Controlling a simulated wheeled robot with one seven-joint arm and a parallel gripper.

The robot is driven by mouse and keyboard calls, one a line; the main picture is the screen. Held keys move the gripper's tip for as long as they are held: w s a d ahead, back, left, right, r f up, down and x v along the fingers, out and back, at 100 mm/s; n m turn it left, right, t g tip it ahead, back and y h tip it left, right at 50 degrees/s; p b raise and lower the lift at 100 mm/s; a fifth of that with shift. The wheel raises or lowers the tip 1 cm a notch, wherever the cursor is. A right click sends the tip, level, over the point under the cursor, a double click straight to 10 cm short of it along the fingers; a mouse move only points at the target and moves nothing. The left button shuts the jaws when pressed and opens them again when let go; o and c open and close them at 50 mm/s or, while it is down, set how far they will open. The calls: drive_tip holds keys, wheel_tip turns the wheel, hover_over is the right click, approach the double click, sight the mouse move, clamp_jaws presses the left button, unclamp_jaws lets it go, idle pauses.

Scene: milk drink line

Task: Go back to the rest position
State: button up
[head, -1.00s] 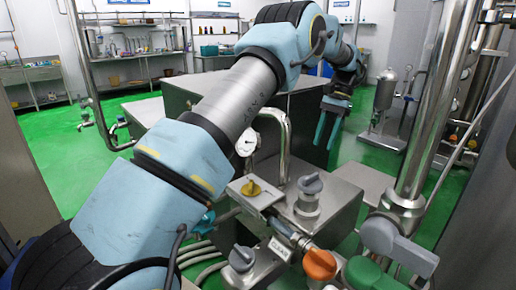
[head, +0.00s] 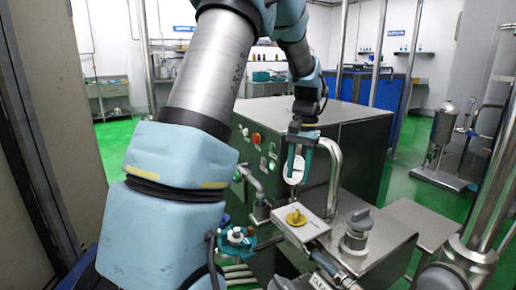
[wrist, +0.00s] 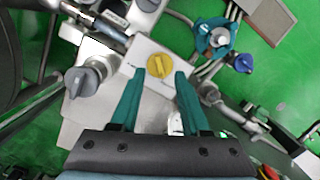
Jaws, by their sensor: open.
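My gripper (head: 298,178) hangs in the middle of the head view with its teal fingers pointing down. It is open, and nothing shows between the fingers. My blue and grey arm reaches up from the lower left and bends over to it. In the wrist view the two spread fingers of my gripper (wrist: 160,76) frame a yellow knob (wrist: 158,66) on a pale plate, beyond the fingertips. The knob also shows in the head view (head: 296,217), below the gripper. I cannot tell the exact gap between them.
A large steel cabinet (head: 345,112) stands behind the gripper, with a curved pipe (head: 335,170) close to its right. A grey knob (head: 359,220) and a blue valve (head: 237,240) flank the yellow knob.

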drive_tip(key=s+a+f+n+t, duration=0.1)
drive_tip(key=s+a+n, duration=0.1)
drive_tip(key=s+a, duration=0.5)
drive_tip(key=s+a+f+n+t+h, duration=0.1)
drive_tip(key=s+a+f+n, duration=0.1)
drive_tip(key=s+a, duration=0.5)
drive_tip(key=a+n, duration=0.1)
drive_tip(key=a, duration=0.3)
drive_tip(key=shift+s+a+n+t, duration=0.15)
drive_tip(key=shift+s+n+t, duration=0.15)
idle(2.0)
